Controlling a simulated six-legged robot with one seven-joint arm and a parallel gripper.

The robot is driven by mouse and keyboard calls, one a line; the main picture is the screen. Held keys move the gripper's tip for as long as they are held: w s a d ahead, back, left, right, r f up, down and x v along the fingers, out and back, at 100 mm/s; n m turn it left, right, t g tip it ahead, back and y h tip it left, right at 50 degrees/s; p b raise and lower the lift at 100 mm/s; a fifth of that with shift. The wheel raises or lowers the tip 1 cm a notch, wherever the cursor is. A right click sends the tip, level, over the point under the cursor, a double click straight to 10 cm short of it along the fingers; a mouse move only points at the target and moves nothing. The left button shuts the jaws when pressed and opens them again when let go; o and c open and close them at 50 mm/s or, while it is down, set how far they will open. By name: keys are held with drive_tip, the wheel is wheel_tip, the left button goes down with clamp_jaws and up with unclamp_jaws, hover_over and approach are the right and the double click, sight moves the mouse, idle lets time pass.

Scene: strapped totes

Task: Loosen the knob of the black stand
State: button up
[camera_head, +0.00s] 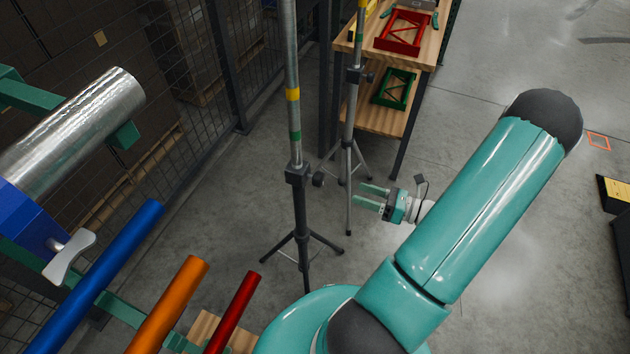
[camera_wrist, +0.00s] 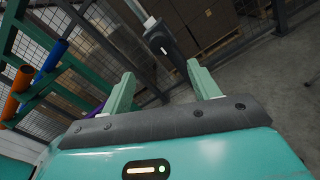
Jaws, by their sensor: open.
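The black stand (camera_head: 300,222) stands upright on the floor in the middle of the head view, with a metal pole rising from its black collar. Its dark knob (camera_head: 318,180) sticks out to the right of the collar. My gripper (camera_head: 361,194) is to the right of the knob, apart from it, with its teal fingers pointing left toward the stand. In the wrist view, my gripper (camera_wrist: 163,76) is open and empty. The stand's black collar (camera_wrist: 160,40) shows beyond and between the fingertips; the knob is hard to make out there.
A second, grey-legged stand (camera_head: 348,150) is close behind, near a wooden shelf table (camera_head: 433,48) with red and green frames. A rack with blue (camera_head: 105,265), orange (camera_head: 168,305) and red (camera_head: 234,312) tubes is at left. Floor at right is mostly clear.

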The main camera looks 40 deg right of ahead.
sight(323, 181)
drive_tip(key=x, duration=1.3)
drive_tip(key=c, duration=1)
